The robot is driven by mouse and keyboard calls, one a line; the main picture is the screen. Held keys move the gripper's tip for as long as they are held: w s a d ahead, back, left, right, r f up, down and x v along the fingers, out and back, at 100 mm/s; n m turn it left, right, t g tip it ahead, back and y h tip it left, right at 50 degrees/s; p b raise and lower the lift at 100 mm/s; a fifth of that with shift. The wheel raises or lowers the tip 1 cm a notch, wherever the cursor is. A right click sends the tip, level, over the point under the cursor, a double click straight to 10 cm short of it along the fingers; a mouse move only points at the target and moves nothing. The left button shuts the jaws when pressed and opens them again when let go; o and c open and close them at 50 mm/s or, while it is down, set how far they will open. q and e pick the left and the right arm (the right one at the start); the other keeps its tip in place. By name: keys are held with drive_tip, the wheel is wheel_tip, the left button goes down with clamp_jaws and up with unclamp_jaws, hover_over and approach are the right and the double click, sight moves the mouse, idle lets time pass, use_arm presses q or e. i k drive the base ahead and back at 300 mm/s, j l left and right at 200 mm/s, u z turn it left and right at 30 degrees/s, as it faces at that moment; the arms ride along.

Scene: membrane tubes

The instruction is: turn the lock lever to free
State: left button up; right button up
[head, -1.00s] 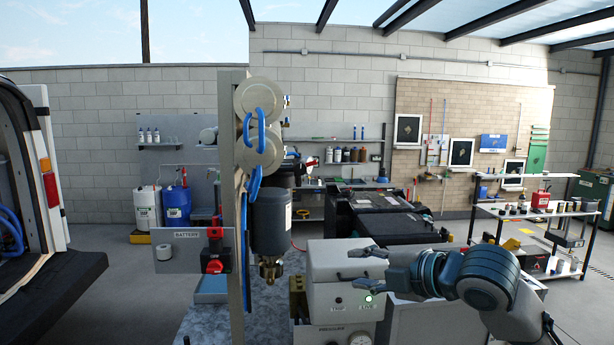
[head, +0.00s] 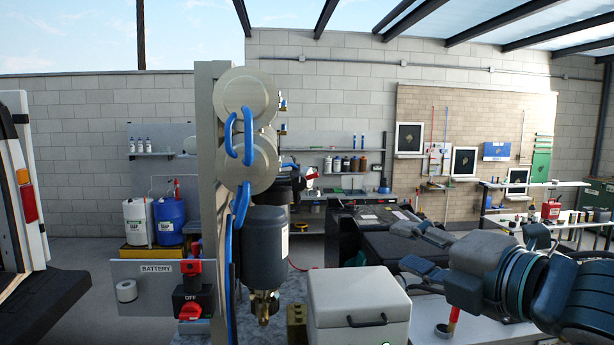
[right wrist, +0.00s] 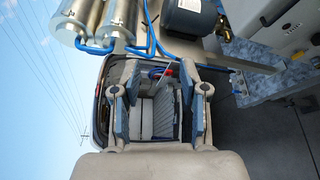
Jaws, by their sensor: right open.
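A red-handled part (head: 453,316) with a round grey base stands on the light bench top, below my right gripper. No label marks it as the lock lever, so I cannot tell whether it is that. My right gripper (head: 412,246) is open and empty, raised to the right of the white lidded box. In the right wrist view its fingers (right wrist: 158,105) are spread apart, and a thin red-tipped rod (right wrist: 168,72) shows between and beyond them. My left gripper is not in view.
A white lidded box (head: 358,302) stands front centre. The membrane tubes (head: 246,95), with blue hoses, and a dark housing (head: 264,248) are on a post left of it. A battery panel (head: 135,285) has a red switch (head: 192,303) marked OFF. Black cases (head: 352,240) stand behind.

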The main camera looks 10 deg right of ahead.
sight(313, 175)
drive_tip(key=i, duration=1.45)
